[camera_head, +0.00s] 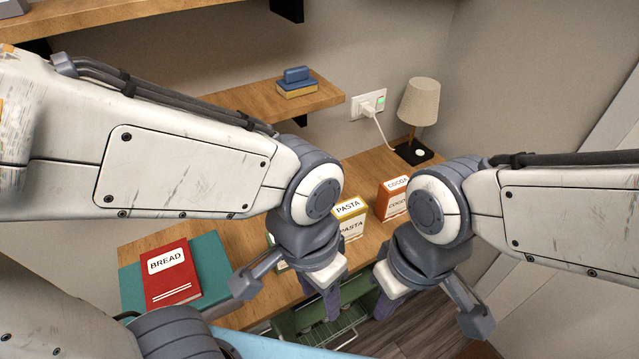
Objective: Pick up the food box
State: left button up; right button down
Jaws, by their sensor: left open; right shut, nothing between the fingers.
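A yellow-and-white box labelled PASTA (351,222) stands on the wooden desk, partly hidden by my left wrist. An orange-and-white box labelled COCOA (393,200) stands to its right, partly hidden by my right wrist. The task does not say which is the food box. My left gripper (333,303) points down in front of the PASTA box, open and apart from it. My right gripper (383,304) points down in front of the COCOA box, shut and empty. Part of a green-and-white item (271,251) shows behind my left wrist; most of it is hidden.
A red BREAD book (172,284) lies on a teal book (208,259) at the desk's left. A lamp (418,103) stands at the back right, its cord running to a wall socket. A shelf (241,100) overhangs the desk. A green wire basket (352,335) is below the front edge.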

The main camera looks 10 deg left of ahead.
aim_at(351, 214)
jog(key=z, duration=1.45)
jog(key=i, duration=0.8)
jog(key=u, duration=2.45)
